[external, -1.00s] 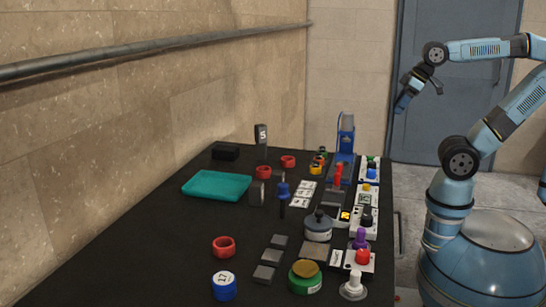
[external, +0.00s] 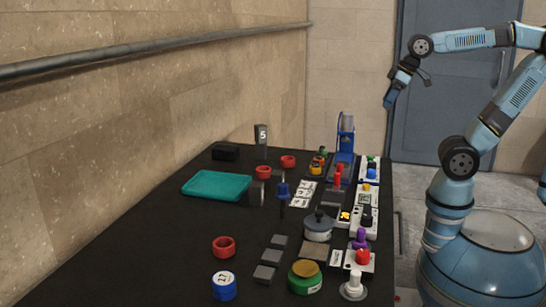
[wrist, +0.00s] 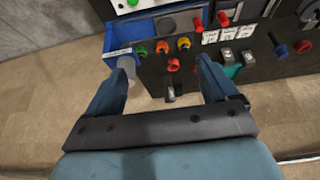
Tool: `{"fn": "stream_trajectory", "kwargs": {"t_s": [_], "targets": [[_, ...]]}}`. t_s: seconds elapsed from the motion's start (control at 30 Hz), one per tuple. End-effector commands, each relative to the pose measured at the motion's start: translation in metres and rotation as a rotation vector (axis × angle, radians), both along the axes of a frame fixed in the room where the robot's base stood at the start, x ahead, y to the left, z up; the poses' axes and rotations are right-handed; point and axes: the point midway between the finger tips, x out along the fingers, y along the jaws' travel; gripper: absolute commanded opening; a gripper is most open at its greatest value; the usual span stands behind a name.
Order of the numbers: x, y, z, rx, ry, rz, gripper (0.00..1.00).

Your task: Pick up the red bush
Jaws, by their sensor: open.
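Several red ring-shaped bushes lie on the black table. In the external view one is at the far side (external: 288,161), one a little nearer (external: 263,172), and one at the near left (external: 223,247). I cannot tell which one the task means. In the wrist view a red bush (wrist: 173,65) lies between and beyond my fingertips, and another red piece (wrist: 304,46) is at the right edge. My gripper (external: 390,101) is open and empty, high up beyond the table's right side, apart from every bush. Its two spread blue fingers show in the wrist view (wrist: 160,80).
The blue press (external: 346,145) stands at the table's far right. A teal tray (external: 217,186) lies at the left and a black block (external: 226,152) behind it. An upright block marked 5 (external: 261,135) stands at the far edge. A wall pipe (external: 150,49) runs along the left.

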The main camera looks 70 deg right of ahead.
Motion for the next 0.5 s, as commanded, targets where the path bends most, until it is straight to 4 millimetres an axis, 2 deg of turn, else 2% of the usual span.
{"fn": "stream_trajectory", "kwargs": {"t_s": [0.03, 0.27, 0.5], "targets": [[0.015, 0.0, 0.003, 0.002, 0.02, -0.003, 0.86], [0.074, 0.001, 0.011, 0.01, 0.094, -0.024, 0.86], [0.14, 0.002, 0.006, 0.016, 0.172, -0.047, 0.86]]}}
